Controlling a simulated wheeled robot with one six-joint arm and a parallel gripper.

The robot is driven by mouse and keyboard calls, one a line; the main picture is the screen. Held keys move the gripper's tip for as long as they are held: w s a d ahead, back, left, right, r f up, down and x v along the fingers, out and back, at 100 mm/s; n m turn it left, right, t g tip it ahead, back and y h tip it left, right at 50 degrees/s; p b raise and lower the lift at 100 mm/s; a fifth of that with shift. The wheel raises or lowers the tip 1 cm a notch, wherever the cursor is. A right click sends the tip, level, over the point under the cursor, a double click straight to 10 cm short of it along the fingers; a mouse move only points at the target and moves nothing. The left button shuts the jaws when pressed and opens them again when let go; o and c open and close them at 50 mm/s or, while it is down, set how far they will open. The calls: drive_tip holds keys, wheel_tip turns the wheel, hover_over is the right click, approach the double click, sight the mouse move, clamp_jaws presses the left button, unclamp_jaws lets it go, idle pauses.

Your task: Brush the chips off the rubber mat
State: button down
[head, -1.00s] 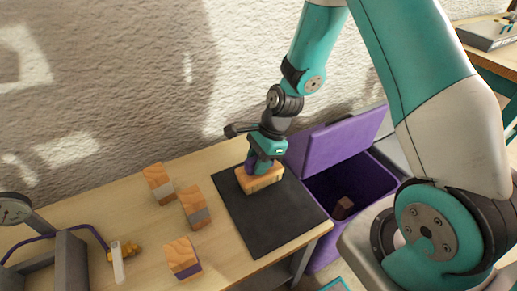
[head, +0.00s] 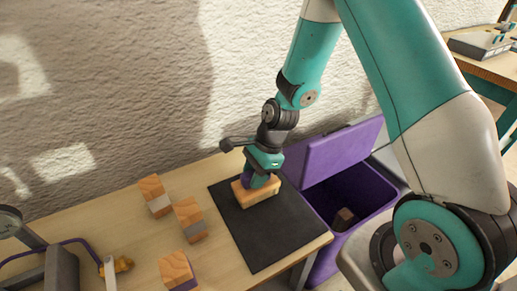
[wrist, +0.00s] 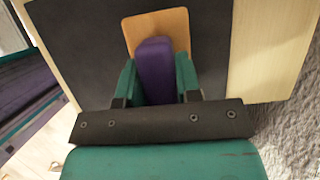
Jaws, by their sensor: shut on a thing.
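The black rubber mat (head: 262,238) lies on the wooden table near its right end. A brush with a wooden block (head: 257,193) and a purple handle stands on the mat's far part, or just above it; I cannot tell if it touches. My gripper (head: 262,176) is shut on the purple handle. In the wrist view the handle (wrist: 156,72) sits between my teal fingers (wrist: 156,88), with the wooden block (wrist: 157,25) beyond over the mat (wrist: 80,45). I can make out no chips on the bare mat; the brush hides the part under it.
A purple bin (head: 365,208) with its lid up stands beyond the table's right end, with a brown block (head: 344,217) inside. Several wooden blocks, including one (head: 188,220) close to the mat, stand left of it. A grey fixture (head: 62,268) is at the far left.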

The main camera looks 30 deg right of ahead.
drive_tip(key=shift+p+v, duration=0.85)
drive_tip(key=shift+v, duration=0.2)
drive_tip(key=r+p, duration=0.6)
drive_tip(key=shift+a, duration=0.25)
drive_tip(key=shift+f, duration=0.1)
